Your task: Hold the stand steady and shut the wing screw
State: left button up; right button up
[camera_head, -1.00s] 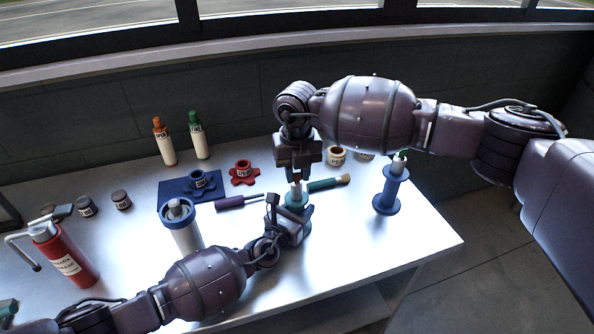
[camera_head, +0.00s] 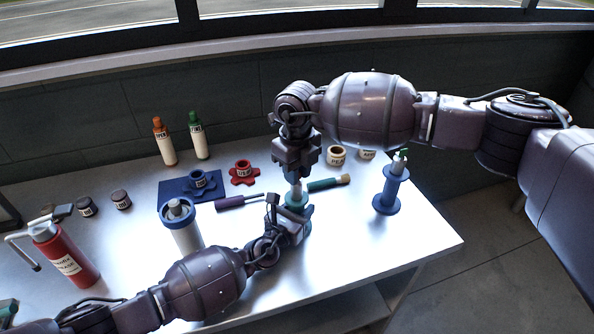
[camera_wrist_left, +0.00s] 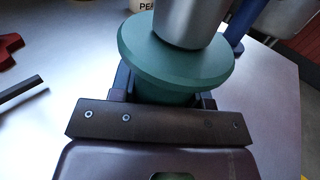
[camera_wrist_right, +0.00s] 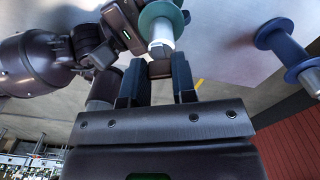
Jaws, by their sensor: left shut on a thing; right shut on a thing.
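The stand is a teal, flanged spool (camera_head: 295,203) with a pale grey post on it. It stands upright on the bench. My left gripper (camera_head: 297,222) is shut on its teal body, below the wide flange (camera_wrist_left: 205,68) in the left wrist view. My right gripper (camera_head: 296,177) comes down from above at the top of the post. In the right wrist view its fingers (camera_wrist_right: 158,85) close on a small grey piece (camera_wrist_right: 160,68), apparently the wing screw, at the end of the post (camera_wrist_right: 161,32). The fingers largely hide the screw, and its wings cannot be made out.
A blue spool-shaped stand (camera_head: 384,207) is to the right. A purple-handled tool (camera_head: 232,203), a teal-handled brush (camera_head: 325,184) and a red knob (camera_head: 243,173) lie close by. A white and blue canister (camera_head: 187,236) stands left. The right front bench is clear.

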jog(key=n, duration=0.6)
jog(key=shift+r, duration=0.1)
jog(key=n, duration=0.6)
jog(key=shift+n, duration=0.3)
dwell(0.3)
jog(key=o, duration=0.9)
notch_tip(320, 180, up, 12)
jog(key=shift+f, duration=0.1)
pick_arm(q)
jog(key=o, duration=1.3)
